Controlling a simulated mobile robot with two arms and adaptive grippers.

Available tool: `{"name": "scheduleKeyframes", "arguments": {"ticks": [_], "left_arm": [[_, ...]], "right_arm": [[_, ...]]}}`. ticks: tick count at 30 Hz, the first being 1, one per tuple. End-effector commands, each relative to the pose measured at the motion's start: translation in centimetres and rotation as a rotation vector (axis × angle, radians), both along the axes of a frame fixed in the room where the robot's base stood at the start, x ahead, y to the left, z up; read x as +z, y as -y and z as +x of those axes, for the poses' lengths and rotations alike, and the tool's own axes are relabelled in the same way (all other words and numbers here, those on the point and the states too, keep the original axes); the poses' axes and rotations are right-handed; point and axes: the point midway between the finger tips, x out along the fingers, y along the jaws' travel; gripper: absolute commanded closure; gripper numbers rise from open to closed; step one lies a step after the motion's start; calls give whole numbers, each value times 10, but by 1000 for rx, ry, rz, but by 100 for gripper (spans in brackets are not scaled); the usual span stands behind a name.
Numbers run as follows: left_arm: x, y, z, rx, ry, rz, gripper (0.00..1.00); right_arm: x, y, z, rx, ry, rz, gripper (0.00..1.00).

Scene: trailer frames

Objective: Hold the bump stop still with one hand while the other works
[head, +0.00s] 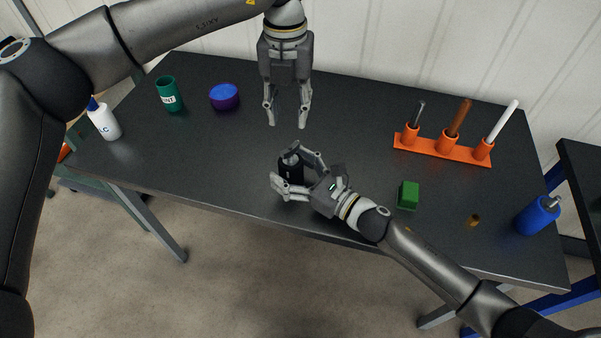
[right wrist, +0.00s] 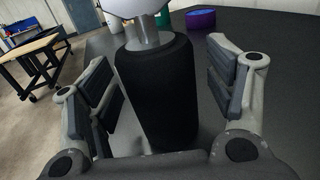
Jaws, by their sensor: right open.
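The bump stop appears to be the black cylinder (head: 290,166) standing upright near the front edge of the dark table (head: 220,160). It fills the middle of the right wrist view (right wrist: 158,95), with a grey metal neck and a pale part above it. My right gripper (head: 294,170) is open, with its fingers on either side of the cylinder. In the right wrist view there are gaps between the fingers and the cylinder. My left gripper (head: 288,122) is open and empty, pointing down above the table behind the cylinder.
An orange rack (head: 441,150) with several upright tools stands at the back right. A green cube (head: 408,195), a small brown piece (head: 473,221) and a blue bottle (head: 536,217) are at right. A white bottle (head: 104,120), green cup (head: 170,95) and blue-purple tub (head: 224,97) stand at left.

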Motion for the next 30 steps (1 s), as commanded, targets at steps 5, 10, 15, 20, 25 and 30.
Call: {"name": "scheduleKeyframes", "arguments": {"ticks": [5,10,15,20,25,30], "left_arm": [[0,0,0,0,0,0,64],[0,0,0,0,0,0,64],[0,0,0,0,0,0,64],[0,0,0,0,0,0,64],[0,0,0,0,0,0,64],[0,0,0,0,0,0,64]], "right_arm": [[0,0,0,0,0,0,24],[0,0,0,0,0,0,38],[0,0,0,0,-1,-1,60],[0,0,0,0,-1,-1,77],[0,0,0,0,-1,-1,78],[0,0,0,0,0,-1,78]]}}
